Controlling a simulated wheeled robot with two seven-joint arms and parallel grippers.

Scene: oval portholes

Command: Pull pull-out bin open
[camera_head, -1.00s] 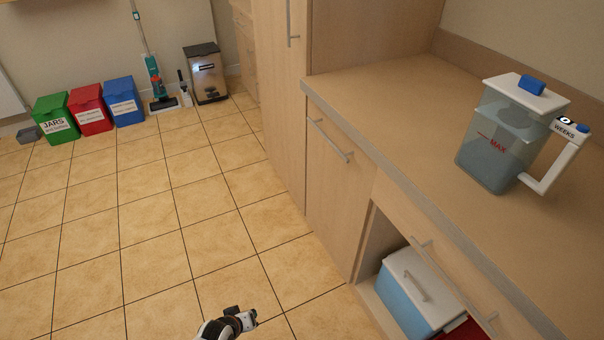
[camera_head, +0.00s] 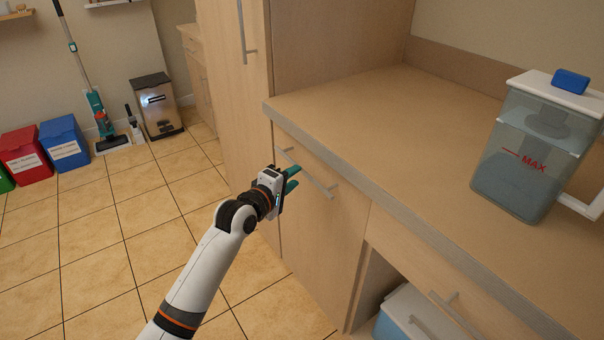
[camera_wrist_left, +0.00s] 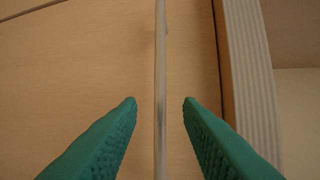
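The pull-out bin is a tall light-wood front (camera_head: 318,235) under the counter, flush with the cabinet. Its metal bar handle (camera_head: 318,184) runs along the top of the front. My left gripper (camera_head: 296,178) is at the handle, its green fingers pointing at the front. In the left wrist view the two fingers (camera_wrist_left: 160,102) are apart and the handle bar (camera_wrist_left: 160,60) runs between them in the picture. I cannot tell how deep the bar sits between the tips. My right gripper is not in view.
A counter (camera_head: 370,110) with a water jug (camera_head: 520,165) lies above the bin. An open niche with a blue-and-white box (camera_head: 395,318) is to the right, below a drawer. A tall cabinet (camera_head: 235,110) stands to the left. The tiled floor (camera_head: 110,240) before the bin is clear.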

